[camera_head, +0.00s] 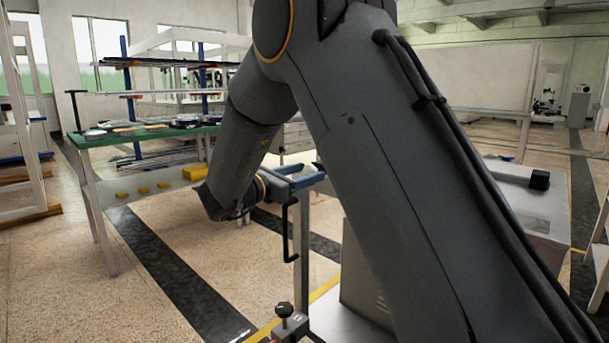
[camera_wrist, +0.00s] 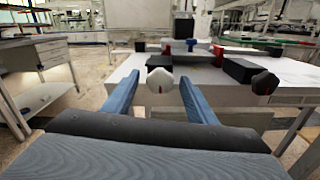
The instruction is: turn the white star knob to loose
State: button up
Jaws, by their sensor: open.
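The white star knob (camera_wrist: 160,80) shows in the wrist view, facing me on the front of a pale bench (camera_wrist: 205,82). A small red mark shows on its face. My gripper (camera_wrist: 159,78) is open, with one blue finger on each side of the knob in the picture. I cannot tell how far beyond the fingertips the knob sits; no contact shows. In the head view my gripper (camera_head: 298,181) points right, partly behind my arm. The white knob is hidden there.
A dark knob (camera_wrist: 264,83) sits to the right of the white one. Black blocks and red and blue fittings stand on the bench top. In the head view, a green-topped table (camera_head: 140,133) stands at the left, and a black knob (camera_head: 284,310) is low in front.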

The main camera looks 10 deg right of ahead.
jog(key=c, duration=1.1)
jog(key=shift+o, duration=0.2)
